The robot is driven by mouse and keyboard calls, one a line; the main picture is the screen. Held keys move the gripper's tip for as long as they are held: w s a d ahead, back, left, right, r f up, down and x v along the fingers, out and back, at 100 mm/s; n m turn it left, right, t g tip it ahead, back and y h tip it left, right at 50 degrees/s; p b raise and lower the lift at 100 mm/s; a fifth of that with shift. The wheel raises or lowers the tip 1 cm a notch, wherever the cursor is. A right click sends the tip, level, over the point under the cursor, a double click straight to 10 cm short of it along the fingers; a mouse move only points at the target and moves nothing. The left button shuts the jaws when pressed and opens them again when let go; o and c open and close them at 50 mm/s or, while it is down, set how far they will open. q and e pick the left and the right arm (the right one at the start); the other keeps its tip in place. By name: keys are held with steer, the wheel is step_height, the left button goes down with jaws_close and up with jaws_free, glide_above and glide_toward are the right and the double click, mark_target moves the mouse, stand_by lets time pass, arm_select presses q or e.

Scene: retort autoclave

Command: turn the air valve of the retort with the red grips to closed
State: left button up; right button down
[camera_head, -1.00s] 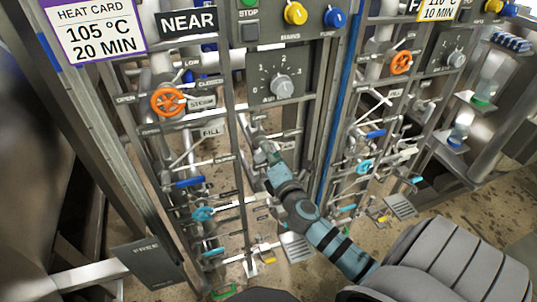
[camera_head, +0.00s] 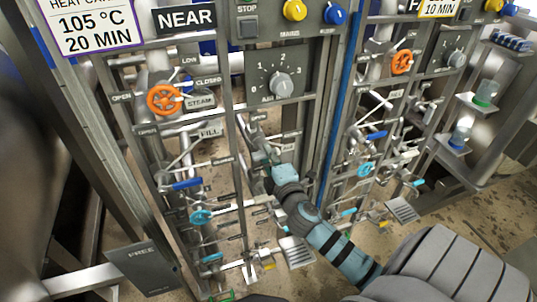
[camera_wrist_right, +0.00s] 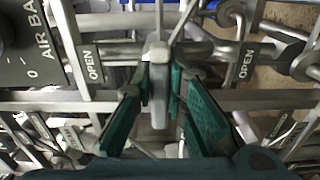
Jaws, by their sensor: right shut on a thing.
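My right gripper (camera_head: 256,142) reaches in among the pipes under the air dial (camera_head: 281,85) of the NEAR panel. In the right wrist view its two dark green fingers (camera_wrist_right: 160,82) are closed on a grey lever handle (camera_wrist_right: 158,100), one on each side. The handle points towards the camera from a metal pipe. An OPEN plate (camera_wrist_right: 90,65) stands left of it and another OPEN plate (camera_wrist_right: 247,62) right of it. I cannot make out red grips in either view.
An orange handwheel (camera_head: 165,100) and the STEAM and FILL plates are left of my right gripper. Blue (camera_head: 187,184) and cyan (camera_head: 201,217) handles are lower down. A blue post (camera_head: 337,120) separates this panel from a second one at right. Pipes crowd the gripper closely.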

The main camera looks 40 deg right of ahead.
steer(key=c, duration=1.6)
jaws_free()
steer(key=v, duration=1.2)
